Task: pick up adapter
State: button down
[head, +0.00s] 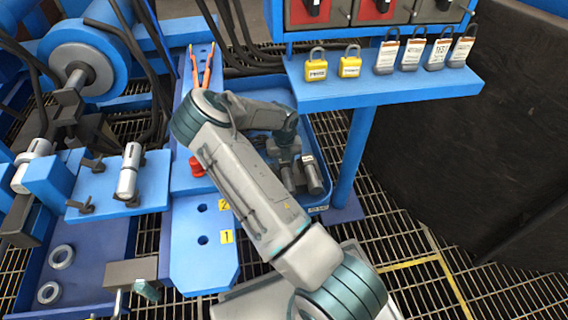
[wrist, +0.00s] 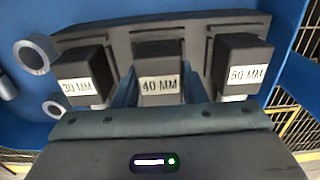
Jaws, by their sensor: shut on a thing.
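In the wrist view, three dark blocks with white labels stand in a row at a dark grey rack (wrist: 180,27). They are the 30 MM block (wrist: 80,67), the 40 MM adapter (wrist: 160,60) in the middle and the 50 MM block (wrist: 243,52). My gripper (wrist: 158,88) has one finger on each side of the 40 MM adapter and is shut on it. The adapter still sits in line with its neighbours at the rack. Its lower part is hidden by my gripper body. In the head view my arm covers much of the middle, and my fingertips cannot be made out.
Light metal rings (wrist: 34,54) lie left of the rack. In the head view, padlocks (head: 349,64) stand on a blue shelf (head: 380,92) at upper right. A blue tray (head: 327,160) lies beneath it. A red knob (head: 196,166) stands left of my arm. A dark wall fills the right.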

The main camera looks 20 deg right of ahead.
notch_tip(320, 180, up, 17)
jog(key=p, duration=0.8)
jog(key=shift+r, duration=0.2)
jog(key=shift+f, duration=0.1)
